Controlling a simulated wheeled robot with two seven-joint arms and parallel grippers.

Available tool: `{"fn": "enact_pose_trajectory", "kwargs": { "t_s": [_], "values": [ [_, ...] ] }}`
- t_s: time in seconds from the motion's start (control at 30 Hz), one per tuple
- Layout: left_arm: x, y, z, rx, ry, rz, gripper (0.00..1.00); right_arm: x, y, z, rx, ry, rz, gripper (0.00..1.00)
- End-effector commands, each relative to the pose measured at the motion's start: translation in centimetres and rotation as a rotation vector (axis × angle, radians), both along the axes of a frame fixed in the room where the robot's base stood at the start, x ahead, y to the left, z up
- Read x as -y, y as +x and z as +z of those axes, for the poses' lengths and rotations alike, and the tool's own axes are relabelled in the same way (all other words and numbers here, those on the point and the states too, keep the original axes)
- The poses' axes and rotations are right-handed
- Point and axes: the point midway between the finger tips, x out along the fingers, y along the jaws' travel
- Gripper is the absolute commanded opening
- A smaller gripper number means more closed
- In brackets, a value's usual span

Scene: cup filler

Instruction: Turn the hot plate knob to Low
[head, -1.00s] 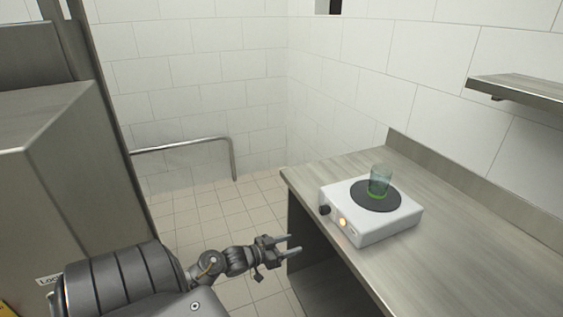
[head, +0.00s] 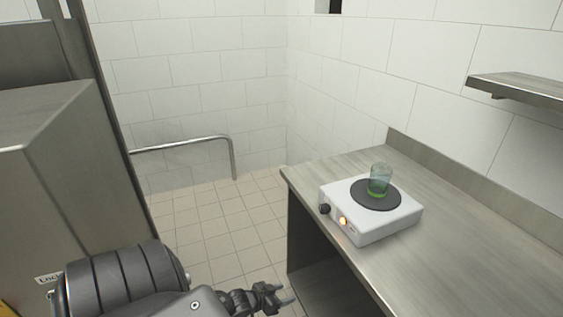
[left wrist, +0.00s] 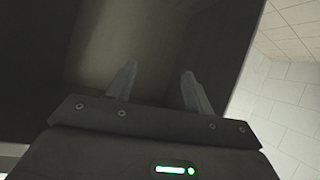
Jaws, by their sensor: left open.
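The white hot plate (head: 377,231) stands on the metal counter in the head view. Its black knob (head: 325,209) is on the front face at the left, beside a glowing orange light (head: 343,221). The knob's setting is too small to read. A glass with green liquid (head: 380,181) stands on the dark round plate (head: 361,199). My left gripper (head: 286,293) is low in front of the counter, below and left of the knob and apart from it. In the left wrist view its two fingers (left wrist: 157,88) are spread with nothing between them. My right gripper is out of view.
The metal counter (head: 470,250) has free room right of the hot plate, and an open space (head: 310,250) beneath it. A shelf (head: 520,88) is on the right wall. A metal cabinet (head: 60,180) stands at left. A rail (head: 190,143) runs along the back wall.

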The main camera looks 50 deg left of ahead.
Motion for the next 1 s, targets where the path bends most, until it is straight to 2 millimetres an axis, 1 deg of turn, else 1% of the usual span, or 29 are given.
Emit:
{"fn": "enact_pose_trajectory", "kwargs": {
  "t_s": [0.1, 0.23, 0.9, 0.97, 1.0],
  "values": [
    [0.3, -0.5, -0.9, -0.021, 0.002, 0.003, 0.52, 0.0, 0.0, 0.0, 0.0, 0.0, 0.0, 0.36],
    [0.5, -0.8, -1.4, -0.032, 0.002, 0.004, 0.52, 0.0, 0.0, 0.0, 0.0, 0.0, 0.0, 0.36],
    [0.5, -0.8, -1.5, -0.035, 0.017, -0.003, 0.52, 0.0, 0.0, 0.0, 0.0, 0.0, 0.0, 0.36],
    [-0.2, -1.3, -2.3, -0.06, 0.056, 0.004, 0.52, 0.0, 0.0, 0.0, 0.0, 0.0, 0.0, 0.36],
    [-0.6, -2.1, -3.4, -0.094, 0.08, 0.011, 0.52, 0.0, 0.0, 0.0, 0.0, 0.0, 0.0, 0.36]
  ]
}}
